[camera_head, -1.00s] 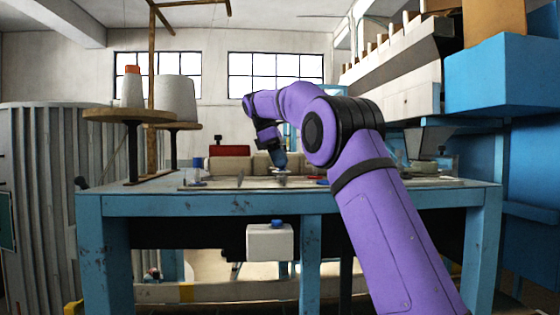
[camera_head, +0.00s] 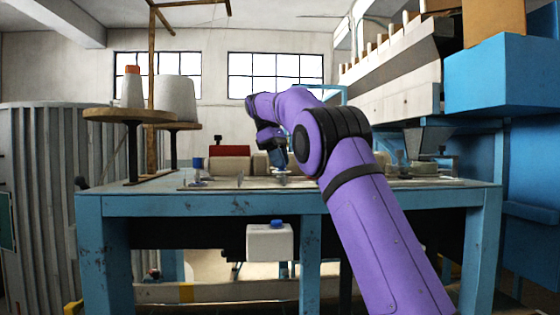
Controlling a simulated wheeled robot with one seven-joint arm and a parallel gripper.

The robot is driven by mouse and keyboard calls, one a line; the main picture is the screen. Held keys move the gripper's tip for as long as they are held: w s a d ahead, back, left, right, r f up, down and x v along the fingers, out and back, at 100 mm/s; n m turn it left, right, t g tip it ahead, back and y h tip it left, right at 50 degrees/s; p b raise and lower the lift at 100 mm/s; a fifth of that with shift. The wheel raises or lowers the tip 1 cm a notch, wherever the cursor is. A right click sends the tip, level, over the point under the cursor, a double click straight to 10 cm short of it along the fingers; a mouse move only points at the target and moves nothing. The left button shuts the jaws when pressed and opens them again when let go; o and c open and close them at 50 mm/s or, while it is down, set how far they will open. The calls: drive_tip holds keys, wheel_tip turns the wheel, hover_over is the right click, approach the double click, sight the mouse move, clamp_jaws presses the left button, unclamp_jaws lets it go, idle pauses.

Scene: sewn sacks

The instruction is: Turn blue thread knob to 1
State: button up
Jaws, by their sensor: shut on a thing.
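My purple arm reaches over the blue workbench. My gripper (camera_head: 281,163) points down at the middle of the bench top, above a small pale post. It is shut on a small blue-topped piece there, which looks like the blue thread knob (camera_head: 283,169). The fingers cover most of the knob, and it is too small to read any number or pointer. A similar small post with a blue top (camera_head: 197,164) stands farther left on the bench, apart from my gripper.
A white box (camera_head: 270,243) with a blue cap hangs below the bench's front edge. Thread cones (camera_head: 177,98) sit on a round stand at left. Blue cabinets (camera_head: 535,190) close off the right.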

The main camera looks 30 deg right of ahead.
drive_tip(key=o, duration=0.9)
